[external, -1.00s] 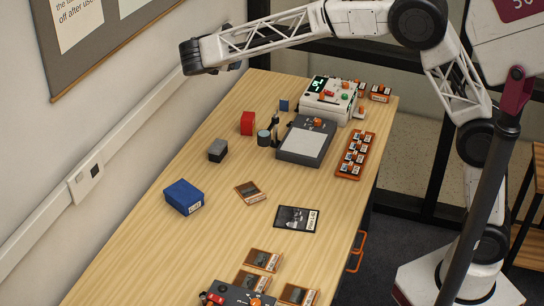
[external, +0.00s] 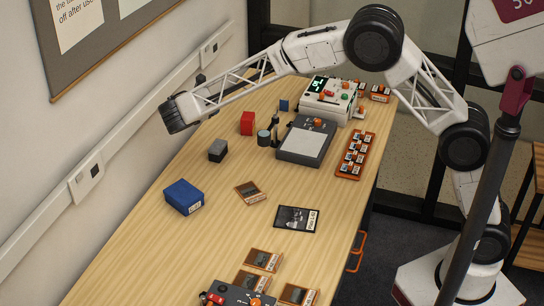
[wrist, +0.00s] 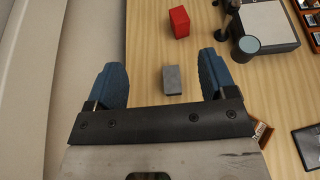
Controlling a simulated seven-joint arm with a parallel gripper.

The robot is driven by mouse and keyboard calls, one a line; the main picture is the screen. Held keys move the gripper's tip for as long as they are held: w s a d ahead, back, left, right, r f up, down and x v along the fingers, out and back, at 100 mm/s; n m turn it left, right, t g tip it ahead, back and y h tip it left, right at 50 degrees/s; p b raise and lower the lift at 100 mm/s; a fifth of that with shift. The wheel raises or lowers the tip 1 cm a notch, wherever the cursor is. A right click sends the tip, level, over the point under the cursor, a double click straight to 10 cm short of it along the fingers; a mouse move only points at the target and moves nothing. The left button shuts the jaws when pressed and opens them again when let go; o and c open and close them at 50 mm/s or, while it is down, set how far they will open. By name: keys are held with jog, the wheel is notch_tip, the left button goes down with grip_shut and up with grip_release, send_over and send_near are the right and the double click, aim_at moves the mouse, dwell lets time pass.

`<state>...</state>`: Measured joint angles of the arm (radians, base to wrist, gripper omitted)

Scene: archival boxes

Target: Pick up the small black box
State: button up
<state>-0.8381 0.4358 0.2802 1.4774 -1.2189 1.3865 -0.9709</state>
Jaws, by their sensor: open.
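The small black box (external: 218,151), dark-sided with a greyer top, sits on the wooden table left of centre in the external view. In the wrist view the box (wrist: 172,80) shows its grey top, between and beyond my two blue fingers. My gripper (wrist: 163,66) is open and empty, its fingers spread wide on either side of the box in the picture. It appears to be above the table, apart from the box. In the external view the fingers cannot be made out clearly.
A red box (external: 248,123) and a dark cylinder (external: 264,138) stand behind the small box, a blue box (external: 184,197) in front. A grey device (external: 305,140) and an orange tray (external: 356,155) lie to the right. The wall is at left. The table around the box is clear.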

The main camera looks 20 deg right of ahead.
send_near(217, 146)
jog(key=x, duration=0.2)
jog(key=shift+w+d+f, duration=0.15)
jog(key=shift+w+d, duration=0.05)
jog(key=shift+x, duration=1.35)
jog(key=shift+x, duration=2.6)
